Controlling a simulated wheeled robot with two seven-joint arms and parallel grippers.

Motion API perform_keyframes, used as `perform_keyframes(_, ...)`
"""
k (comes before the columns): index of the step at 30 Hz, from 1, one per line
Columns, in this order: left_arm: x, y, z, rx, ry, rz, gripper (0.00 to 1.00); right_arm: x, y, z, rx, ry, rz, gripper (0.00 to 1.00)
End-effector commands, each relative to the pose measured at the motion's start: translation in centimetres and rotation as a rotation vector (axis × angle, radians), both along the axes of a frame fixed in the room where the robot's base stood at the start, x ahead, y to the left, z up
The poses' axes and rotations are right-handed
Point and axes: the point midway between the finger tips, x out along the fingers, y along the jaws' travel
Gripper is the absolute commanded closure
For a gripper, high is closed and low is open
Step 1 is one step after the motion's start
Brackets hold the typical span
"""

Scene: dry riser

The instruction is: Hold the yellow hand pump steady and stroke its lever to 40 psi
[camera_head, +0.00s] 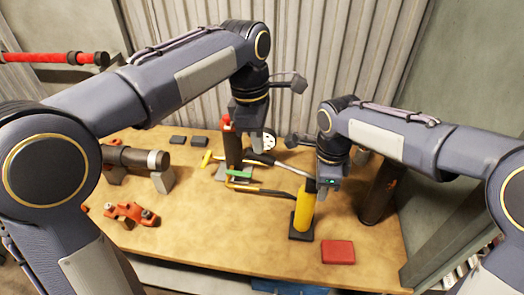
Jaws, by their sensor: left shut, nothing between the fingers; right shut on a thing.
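The yellow hand pump (303,212) stands upright on a dark square base on the wooden bench, right of centre. My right gripper (317,187) is shut at the pump's dark top end, and its body hides part of that end. My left gripper (256,143) is shut and empty, above and left of the pump, near a dark upright pipe (232,150) with red fittings. A white round gauge (268,141) is partly hidden behind it; its reading is too small to read.
A red block (338,252) lies in front of the pump on the bench (220,240). Red clamp-like fittings (130,214) and a dark cylinder on supports (135,157) are at left. A dark cylinder (380,192) stands at right. The front middle of the bench is clear.

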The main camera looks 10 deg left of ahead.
Motion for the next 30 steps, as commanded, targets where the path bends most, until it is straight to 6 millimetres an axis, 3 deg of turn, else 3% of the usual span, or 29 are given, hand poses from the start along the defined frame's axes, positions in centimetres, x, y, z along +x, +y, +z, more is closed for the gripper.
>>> perform_keyframes(12,-0.1,0.0,-4.1,0.001,0.004,0.0,1.0,0.0,0.1,0.1,0.003,-0.001,0.001,1.0)
perform_keyframes(26,-0.1,0.1,-4.2,0.001,0.003,0.0,1.0,0.0,0.1,0.1,0.004,-0.001,0.001,1.0)
perform_keyframes(30,0.0,1.3,-3.8,0.001,0.003,0.003,1.0,0.0,0.1,0.1,0.004,-0.001,0.001,1.0)
